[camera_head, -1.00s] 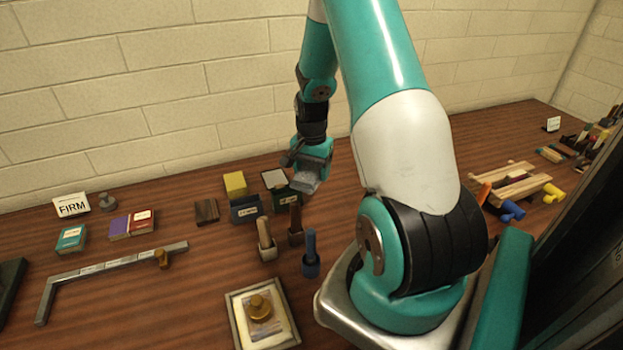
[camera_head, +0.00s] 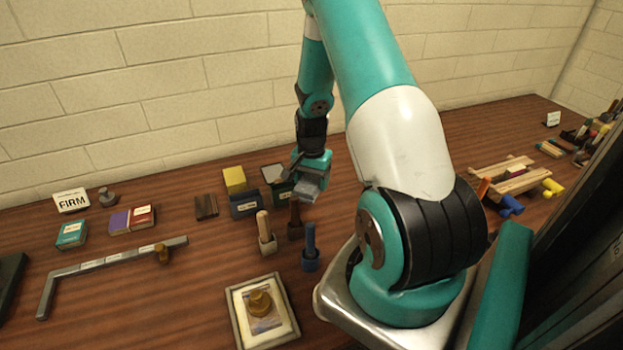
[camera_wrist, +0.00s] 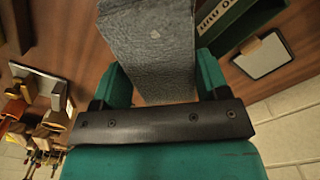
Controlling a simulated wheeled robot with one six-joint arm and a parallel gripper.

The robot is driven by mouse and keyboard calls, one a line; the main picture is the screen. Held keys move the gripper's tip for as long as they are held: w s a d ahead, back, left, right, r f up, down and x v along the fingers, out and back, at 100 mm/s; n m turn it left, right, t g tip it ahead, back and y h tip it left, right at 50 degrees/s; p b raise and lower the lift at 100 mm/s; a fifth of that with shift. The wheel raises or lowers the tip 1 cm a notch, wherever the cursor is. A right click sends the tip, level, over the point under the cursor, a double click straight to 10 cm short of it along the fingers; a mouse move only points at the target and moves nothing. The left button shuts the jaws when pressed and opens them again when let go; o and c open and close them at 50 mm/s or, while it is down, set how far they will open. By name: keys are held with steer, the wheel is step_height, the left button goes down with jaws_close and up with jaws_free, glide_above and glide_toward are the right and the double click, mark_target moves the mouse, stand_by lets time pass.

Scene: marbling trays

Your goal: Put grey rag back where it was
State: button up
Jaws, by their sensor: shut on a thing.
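My gripper (camera_head: 313,181) is shut on the grey rag (camera_head: 308,192) and holds it up near the labelled dark green box (camera_head: 281,192). In the wrist view, the rag (camera_wrist: 150,45) is a rough grey block between the two teal fingers of my gripper (camera_wrist: 162,80). The green box (camera_wrist: 243,22) is beside the rag at the upper right there, apart from it in the picture. I cannot tell exactly how high the rag is above the table.
A dark blue box (camera_head: 245,206) and a yellow block (camera_head: 234,179) stand left of the green box. Wood-handled (camera_head: 266,232), brown (camera_head: 296,218) and blue (camera_head: 310,246) upright tools stand in front. A framed tray (camera_head: 240,318) lies nearer. Bare table shows right of my gripper.

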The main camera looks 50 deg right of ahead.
steer(key=o, duration=1.1)
